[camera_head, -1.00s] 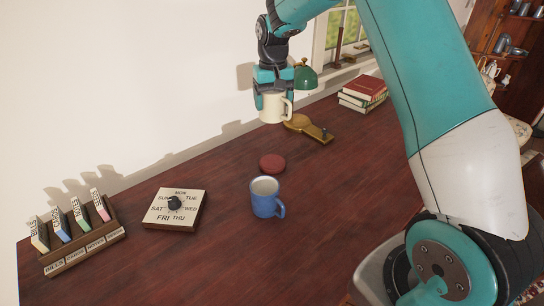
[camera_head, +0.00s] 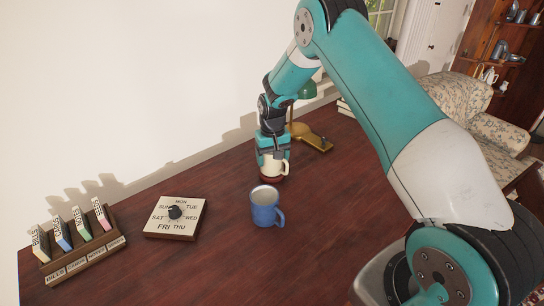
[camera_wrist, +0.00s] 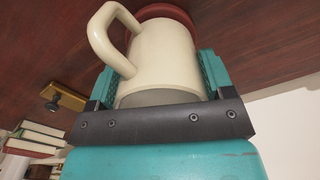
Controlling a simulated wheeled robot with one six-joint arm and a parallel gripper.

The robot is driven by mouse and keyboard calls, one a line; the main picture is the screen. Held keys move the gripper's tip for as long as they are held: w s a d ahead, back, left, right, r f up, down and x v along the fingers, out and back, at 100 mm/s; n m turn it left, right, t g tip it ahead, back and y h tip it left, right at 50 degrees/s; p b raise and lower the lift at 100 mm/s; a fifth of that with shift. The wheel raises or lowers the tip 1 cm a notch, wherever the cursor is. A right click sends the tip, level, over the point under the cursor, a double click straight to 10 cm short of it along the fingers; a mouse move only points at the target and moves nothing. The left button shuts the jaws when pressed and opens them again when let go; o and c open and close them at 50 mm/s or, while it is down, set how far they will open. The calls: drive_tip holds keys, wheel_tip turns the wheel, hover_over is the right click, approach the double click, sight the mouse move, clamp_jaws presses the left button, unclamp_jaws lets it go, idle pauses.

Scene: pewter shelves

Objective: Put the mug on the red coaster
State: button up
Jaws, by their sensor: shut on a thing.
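My gripper (camera_head: 271,156) is shut on a cream mug (camera_head: 274,168), with the fingers on both sides of it. The mug is upright, its handle to the right in the head view. The red coaster (camera_head: 270,179) shows just under the mug's base. In the wrist view the mug (camera_wrist: 165,55) sits between the teal fingers, and the coaster (camera_wrist: 163,11) shows behind its far end. I cannot tell whether the mug touches the coaster. A blue mug (camera_head: 265,208) stands on the desk in front of the coaster.
A lamp (camera_head: 315,139) with a brass base stands behind my gripper. The front of the desk is clear.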

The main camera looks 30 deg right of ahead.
drive_tip(key=o, duration=0.7)
drive_tip(key=shift+f, duration=0.15)
drive_tip(key=shift+c, duration=0.2)
drive_tip(key=o, duration=0.4)
drive_tip(key=shift+o, duration=0.2)
